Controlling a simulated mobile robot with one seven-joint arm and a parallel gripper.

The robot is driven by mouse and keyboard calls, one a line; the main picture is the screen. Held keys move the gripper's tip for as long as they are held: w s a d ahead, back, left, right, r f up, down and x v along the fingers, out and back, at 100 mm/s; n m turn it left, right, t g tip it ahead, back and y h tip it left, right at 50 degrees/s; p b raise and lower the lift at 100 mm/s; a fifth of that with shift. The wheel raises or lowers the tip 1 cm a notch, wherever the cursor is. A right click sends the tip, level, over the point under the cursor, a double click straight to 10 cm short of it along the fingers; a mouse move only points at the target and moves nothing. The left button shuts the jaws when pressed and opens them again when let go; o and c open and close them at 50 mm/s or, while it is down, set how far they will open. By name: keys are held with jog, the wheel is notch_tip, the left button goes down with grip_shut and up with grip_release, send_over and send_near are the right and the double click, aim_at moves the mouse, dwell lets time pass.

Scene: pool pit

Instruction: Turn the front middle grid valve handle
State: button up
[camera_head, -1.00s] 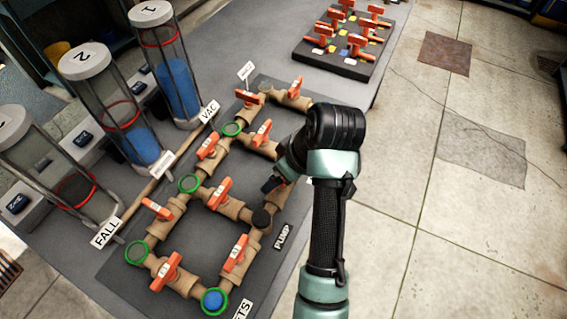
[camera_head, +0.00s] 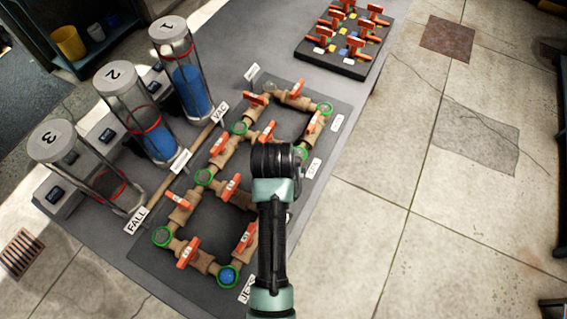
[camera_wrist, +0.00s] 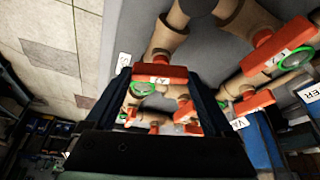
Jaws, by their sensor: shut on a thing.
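The valve grid on a dark board (camera_head: 214,217) has brown pipes, green rings and several orange-red handles. My arm covers the front middle of this grid in the head view, so my gripper and the handle it holds are hidden there. In the wrist view my gripper (camera_wrist: 163,84) is shut on a red valve handle (camera_wrist: 160,72) with a white label, which lies across between the two dark fingers. Other handles show near it, such as the right one (camera_wrist: 272,50) in the wrist view and one (camera_head: 246,237) at the front left of the grid.
Three clear cylinders (camera_head: 183,75) stand behind the grid, two with blue inside. A second dark board (camera_head: 332,62) with several red handles lies at the table's far end. Tiled floor (camera_head: 420,250) to the right is open.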

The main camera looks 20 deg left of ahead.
jog(key=shift+a+m+h+p, duration=0.1)
jog(key=shift+m+h+p, duration=0.65)
jog(key=shift+m, duration=1.15)
jog(key=o, duration=1.1)
jog(key=shift+r, duration=0.1)
jog(key=v, duration=1.2)
jog(key=shift+r+b, duration=0.3)
jog(key=shift+r, duration=0.1)
